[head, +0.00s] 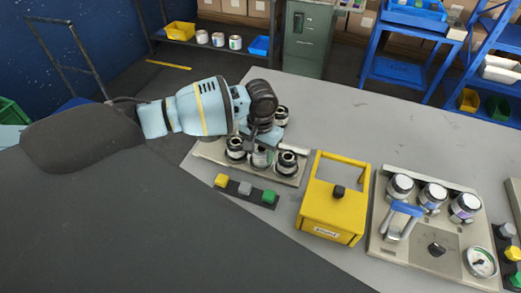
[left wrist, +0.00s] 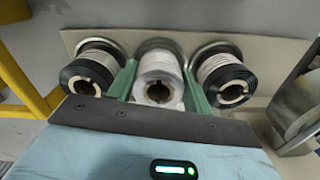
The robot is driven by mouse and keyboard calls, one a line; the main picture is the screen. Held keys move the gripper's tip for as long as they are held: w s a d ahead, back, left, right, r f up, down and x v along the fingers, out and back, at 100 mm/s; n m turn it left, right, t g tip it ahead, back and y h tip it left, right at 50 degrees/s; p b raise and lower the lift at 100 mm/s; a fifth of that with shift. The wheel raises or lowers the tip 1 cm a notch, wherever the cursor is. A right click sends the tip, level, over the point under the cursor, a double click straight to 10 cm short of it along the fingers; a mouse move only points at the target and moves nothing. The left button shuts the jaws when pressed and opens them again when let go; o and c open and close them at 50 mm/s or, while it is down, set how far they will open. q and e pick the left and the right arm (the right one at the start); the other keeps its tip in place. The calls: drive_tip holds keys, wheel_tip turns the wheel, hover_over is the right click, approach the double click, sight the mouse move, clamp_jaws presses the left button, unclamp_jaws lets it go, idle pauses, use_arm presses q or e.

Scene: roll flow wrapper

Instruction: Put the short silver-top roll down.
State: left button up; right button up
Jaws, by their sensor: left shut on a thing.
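The short silver-top roll (head: 261,159) is at the middle of a row of three rolls on the metal plate (head: 211,150). My left gripper (head: 259,146) reaches down over it from the left. In the left wrist view, the two green fingers (left wrist: 158,82) are shut on the pale silver-top roll (left wrist: 161,70). Behind it is a round metal ring on the plate; I cannot tell whether the roll rests fully down. Dark-rimmed rolls stand on both sides, left (left wrist: 90,70) and right (left wrist: 224,76). My right gripper is not in view.
A button strip (head: 245,189) lies in front of the plate. A yellow box with a handle (head: 333,207) stands to the right, then a station (head: 436,236) with three white-topped jars. The grey table is clear behind.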

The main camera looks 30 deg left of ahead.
use_arm(q)
drive_tip(key=o, duration=0.8)
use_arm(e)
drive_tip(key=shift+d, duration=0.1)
use_arm(q)
drive_tip(key=shift+r+p, duration=0.6)
drive_tip(key=shift+r, duration=5.55)
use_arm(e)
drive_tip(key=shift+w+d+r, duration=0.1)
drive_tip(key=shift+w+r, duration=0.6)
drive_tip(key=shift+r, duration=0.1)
